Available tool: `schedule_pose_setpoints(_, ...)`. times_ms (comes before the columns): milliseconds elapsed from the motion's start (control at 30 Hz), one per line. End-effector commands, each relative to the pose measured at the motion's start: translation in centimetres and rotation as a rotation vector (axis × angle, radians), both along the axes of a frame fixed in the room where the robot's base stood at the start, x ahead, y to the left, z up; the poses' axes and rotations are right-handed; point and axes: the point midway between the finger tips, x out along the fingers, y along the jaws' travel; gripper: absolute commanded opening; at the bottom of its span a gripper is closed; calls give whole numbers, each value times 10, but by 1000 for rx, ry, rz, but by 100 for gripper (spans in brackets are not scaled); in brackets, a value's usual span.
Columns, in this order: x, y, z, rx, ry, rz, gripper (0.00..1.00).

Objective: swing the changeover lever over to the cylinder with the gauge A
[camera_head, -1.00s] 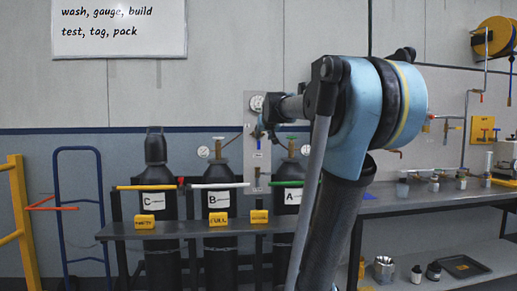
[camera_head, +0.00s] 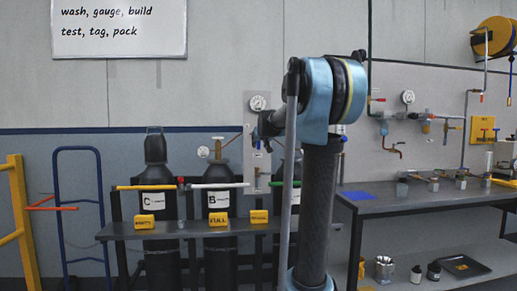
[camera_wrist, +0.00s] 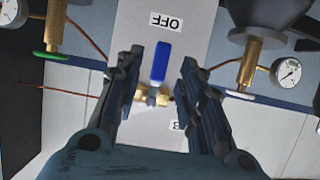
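The changeover lever (camera_wrist: 160,62) is a blue handle on a brass valve (camera_wrist: 153,97), in the middle of the upside-down wrist view. It points towards the OFF label (camera_wrist: 167,20). My gripper (camera_wrist: 162,57) is open, with one finger on each side of the lever and gaps visible; I cannot tell its depth from the panel. A gauge by a green ring (camera_wrist: 13,12) is at left, a gauge by a white ring (camera_wrist: 288,71) at right. In the head view my arm hides most of cylinder A, its gauge and its label. Cylinder B (camera_head: 218,176) stands left of it.
The grey valve panel (camera_head: 251,180) carries a round gauge (camera_head: 258,102) at its top. Cylinder C (camera_head: 156,178) stands at left behind a dark rail shelf (camera_head: 130,231) with yellow tags. A workbench (camera_head: 420,197) with pipework is at right. Thin copper lines (camera_wrist: 85,39) run beside my fingers.

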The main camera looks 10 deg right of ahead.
Motion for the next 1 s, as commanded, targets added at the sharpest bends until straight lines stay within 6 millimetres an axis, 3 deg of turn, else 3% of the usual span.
schedule_pose_setpoints(333,36,0,-14,0,0,0,36)
schedule_pose_setpoints(800,43,0,-18,0,0,0,36)
schedule_pose_setpoints(967,43,0,-18,0,0,0,2)
schedule_pose_setpoints(1000,43,0,-18,0,0,0,0)
